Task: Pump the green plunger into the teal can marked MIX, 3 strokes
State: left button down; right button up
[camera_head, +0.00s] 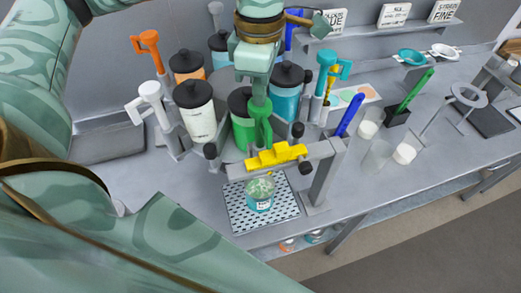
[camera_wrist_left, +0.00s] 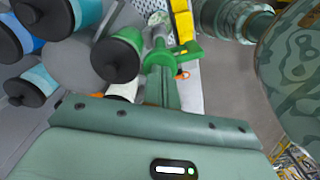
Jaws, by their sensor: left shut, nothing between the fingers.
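The green plunger (camera_head: 263,130) stands upright at the front of the drum cluster, beside the green black-lidded drum (camera_head: 241,126). A yellow bracket (camera_head: 276,156) crosses at its lower end. The teal can (camera_head: 260,196) stands below the bracket on a perforated tray (camera_head: 237,214); pale green specks show in its top, and its label is too small to read. My left gripper (camera_head: 259,98) points down, shut and empty, at the top of the plunger. In the left wrist view the green plunger (camera_wrist_left: 160,62) lies straight ahead. My right gripper is out of view.
White (camera_head: 199,122), orange (camera_head: 187,66) and blue (camera_head: 285,92) drums crowd around the green one. A grey post (camera_head: 323,178) carries the bracket's right side. White cups (camera_head: 404,153) and a green rod in a black block (camera_head: 397,115) stand to the right.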

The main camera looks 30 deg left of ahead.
pick_arm(q)
jog(key=shift+f+b, duration=1.1)
jog(key=shift+f, duration=0.6)
jog(key=shift+r, duration=0.2)
jog(key=shift+r+p, duration=1.9)
jog(key=shift+r, duration=0.3)
jog(key=shift+f, duration=0.1)
jog(key=shift+f+b, duration=1.75)
jog(key=shift+f, duration=0.45)
jog(key=shift+r+p, duration=1.8)
jog(key=shift+r, duration=0.5)
